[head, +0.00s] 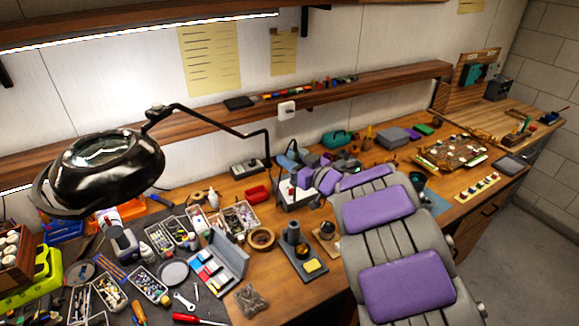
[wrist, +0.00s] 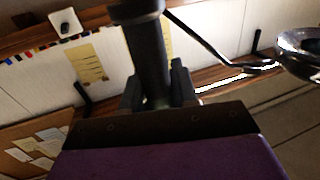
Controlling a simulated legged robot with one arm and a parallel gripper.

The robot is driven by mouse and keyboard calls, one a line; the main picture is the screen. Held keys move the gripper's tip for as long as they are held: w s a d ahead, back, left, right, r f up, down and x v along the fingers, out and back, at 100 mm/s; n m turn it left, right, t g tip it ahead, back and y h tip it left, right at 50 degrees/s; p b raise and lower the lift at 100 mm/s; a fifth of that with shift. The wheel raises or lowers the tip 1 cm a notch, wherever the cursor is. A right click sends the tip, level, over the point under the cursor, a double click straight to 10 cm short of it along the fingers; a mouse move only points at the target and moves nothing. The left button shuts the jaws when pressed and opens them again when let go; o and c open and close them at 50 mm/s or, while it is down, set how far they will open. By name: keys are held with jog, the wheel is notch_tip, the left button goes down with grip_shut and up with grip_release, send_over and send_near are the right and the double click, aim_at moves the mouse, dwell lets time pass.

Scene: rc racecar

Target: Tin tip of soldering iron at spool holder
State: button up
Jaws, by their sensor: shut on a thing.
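In the wrist view my gripper (wrist: 157,90) is shut on a thick dark cylindrical handle (wrist: 146,50), which looks like the soldering iron's. The tip is not visible there. In the head view my arm reaches from the lower right to the middle of the bench, and its end is small and partly hidden by its own purple links, above a pale box with red on it (head: 292,197). A dark stand with a yellow sponge (head: 313,266) is nearer the front edge. Just right of it is a small spool-like thing on a base (head: 327,230), possibly the spool holder, partly beside my arm.
A black magnifier lamp (head: 105,165) hangs over the left side. A tape roll (head: 261,238), a divided case (head: 215,262) and several parts trays crowd the bench left of the stand. A shelf runs along the wall behind.

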jog(key=shift+r, duration=0.1)
jog(key=s+d+f+b, duration=0.15)
jog(key=d+f, duration=0.25)
jog(key=d, duration=0.4)
jog(key=d+f+b, duration=0.3)
jog(key=d+f, duration=0.2)
jog(key=d, duration=0.3)
notch_tip(320, 180, down, 5)
jog(key=b, duration=0.4)
jog(key=shift+s, duration=0.1)
jog(key=shift+a+f, duration=0.1)
jog(key=shift+f, duration=0.3)
dwell(0.5)
jog(key=shift+p, duration=0.55)
jog(key=shift+f, duration=0.6)
dwell(1.8)
dwell(1.7)
